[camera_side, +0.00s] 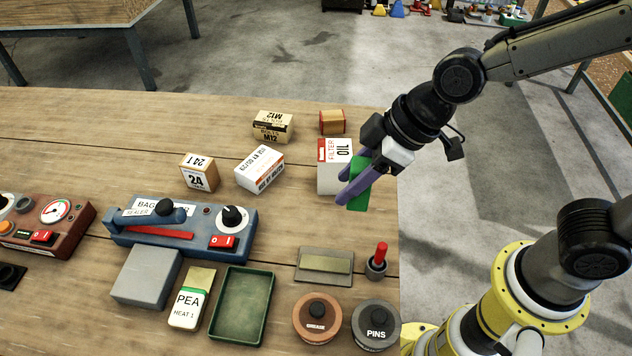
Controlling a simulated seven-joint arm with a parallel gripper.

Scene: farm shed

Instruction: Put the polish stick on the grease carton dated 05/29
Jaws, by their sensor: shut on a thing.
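My gripper (350,190), with purple fingers, is shut on a green block (358,190), which looks like the polish stick. It holds the block at the right side of the bench, in front of the oil filter box.
The white and red oil filter box (334,178) is close behind my gripper. The blue bag sealer (180,232), a green tray (241,305) and round tins (376,325) fill the front.

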